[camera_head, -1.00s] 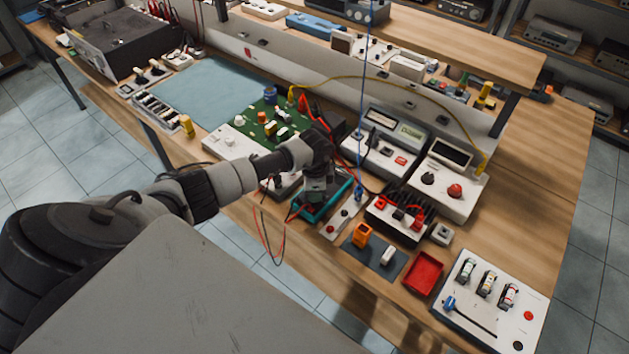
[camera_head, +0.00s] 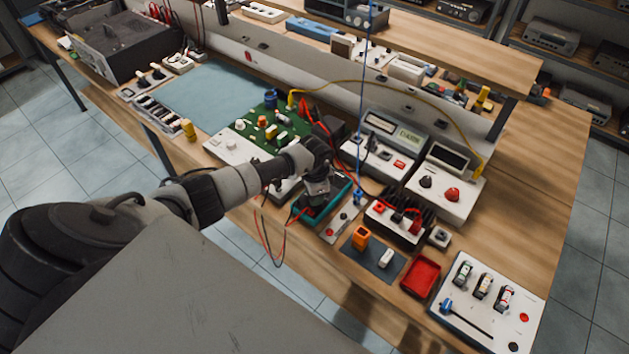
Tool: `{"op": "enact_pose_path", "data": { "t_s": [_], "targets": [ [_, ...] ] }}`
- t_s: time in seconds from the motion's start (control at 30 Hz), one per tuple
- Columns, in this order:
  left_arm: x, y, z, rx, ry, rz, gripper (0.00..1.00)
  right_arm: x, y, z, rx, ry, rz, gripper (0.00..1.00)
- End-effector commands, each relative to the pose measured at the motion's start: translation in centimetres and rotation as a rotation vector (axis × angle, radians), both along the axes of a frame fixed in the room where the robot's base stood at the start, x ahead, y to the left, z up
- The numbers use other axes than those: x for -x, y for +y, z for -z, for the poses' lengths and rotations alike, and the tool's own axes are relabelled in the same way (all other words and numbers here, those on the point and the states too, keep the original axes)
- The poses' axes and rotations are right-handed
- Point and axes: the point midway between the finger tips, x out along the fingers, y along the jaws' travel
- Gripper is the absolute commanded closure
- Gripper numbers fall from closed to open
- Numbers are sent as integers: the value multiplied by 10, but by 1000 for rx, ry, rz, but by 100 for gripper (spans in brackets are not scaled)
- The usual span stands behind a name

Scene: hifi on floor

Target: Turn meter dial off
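A teal-cased meter (camera_head: 342,192) lies near the front edge of the bench, left of centre. My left arm reaches in from the left, and my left gripper (camera_head: 317,188) points down over the meter. The gripper covers most of the meter's face, so the dial and its setting are hidden. The fingers are small and dark against the meter. I cannot tell whether they are open or shut, or whether they touch the dial. My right gripper is not in view.
Red and black leads (camera_head: 268,240) hang over the bench's front edge beside the meter. A green circuit board (camera_head: 290,125) is behind my wrist, and instruments with displays (camera_head: 383,150) stand to the right. A red tray (camera_head: 420,277) and a white switch panel (camera_head: 490,310) lie further right.

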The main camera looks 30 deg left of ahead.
Motion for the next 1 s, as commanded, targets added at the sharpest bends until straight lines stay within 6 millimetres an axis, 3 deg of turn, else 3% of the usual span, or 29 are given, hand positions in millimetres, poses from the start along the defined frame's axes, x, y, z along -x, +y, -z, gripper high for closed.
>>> {"op": "enact_pose_path", "data": {
  "t_s": [0.07,0.1,0.23,0.63,1.0],
  "targets": [
    [-1,0,-1,0,-2,-1,96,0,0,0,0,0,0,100],
    [-1,0,-1,0,-2,-1,66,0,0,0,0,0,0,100],
    [-1,0,-1,0,-2,-1,46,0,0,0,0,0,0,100],
    [-1,1,-10,0,-2,1,46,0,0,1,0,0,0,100],
    [-1,1,-78,-1,-6,1,46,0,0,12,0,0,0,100]
  ]
}}
